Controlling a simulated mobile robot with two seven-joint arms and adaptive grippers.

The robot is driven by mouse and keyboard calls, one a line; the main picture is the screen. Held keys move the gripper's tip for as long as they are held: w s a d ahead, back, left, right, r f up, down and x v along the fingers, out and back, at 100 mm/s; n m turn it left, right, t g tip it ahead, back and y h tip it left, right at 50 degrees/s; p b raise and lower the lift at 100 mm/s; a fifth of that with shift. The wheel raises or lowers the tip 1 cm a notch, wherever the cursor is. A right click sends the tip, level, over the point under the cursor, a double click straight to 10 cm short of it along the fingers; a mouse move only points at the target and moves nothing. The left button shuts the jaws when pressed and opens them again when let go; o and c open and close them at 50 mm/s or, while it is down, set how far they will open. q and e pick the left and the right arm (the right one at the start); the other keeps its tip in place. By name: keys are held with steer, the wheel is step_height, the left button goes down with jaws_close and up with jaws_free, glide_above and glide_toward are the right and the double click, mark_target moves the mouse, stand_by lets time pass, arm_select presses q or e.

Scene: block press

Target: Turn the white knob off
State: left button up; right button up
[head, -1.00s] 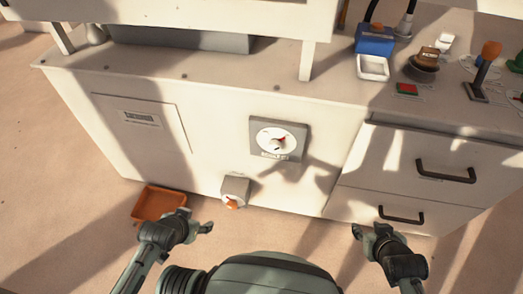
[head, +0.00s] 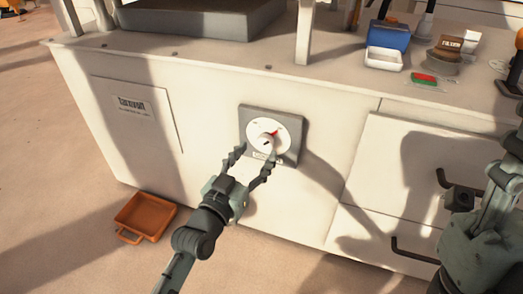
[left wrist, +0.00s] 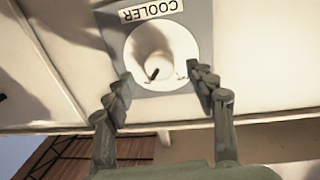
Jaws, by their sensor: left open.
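The white knob (head: 266,141) sits on a white round dial on a square grey plate (head: 289,123) on the cabinet front. The dial has a small red mark at its upper right in the head view. In the left wrist view the knob (left wrist: 152,68) shows a dark pointer line, and the plate bears an upside-down "COOLER" label (left wrist: 151,10). My left gripper (head: 254,159) is open, its fingers just below the dial and spread to either side of it. It also shows in the left wrist view (left wrist: 161,82), with nothing between its fingers. My right arm is at the right edge; its fingers do not show.
An orange tray (head: 147,217) lies on the floor at the lower left. Drawers with dark handles (head: 413,250) are at the right.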

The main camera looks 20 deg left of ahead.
mark_target(263, 145)
arm_select(q)
steer(key=shift+w+d, duration=0.15)
steer(key=shift+w, duration=0.8)
steer(key=shift+w+d, duration=0.1)
steer(key=shift+w, duration=0.8)
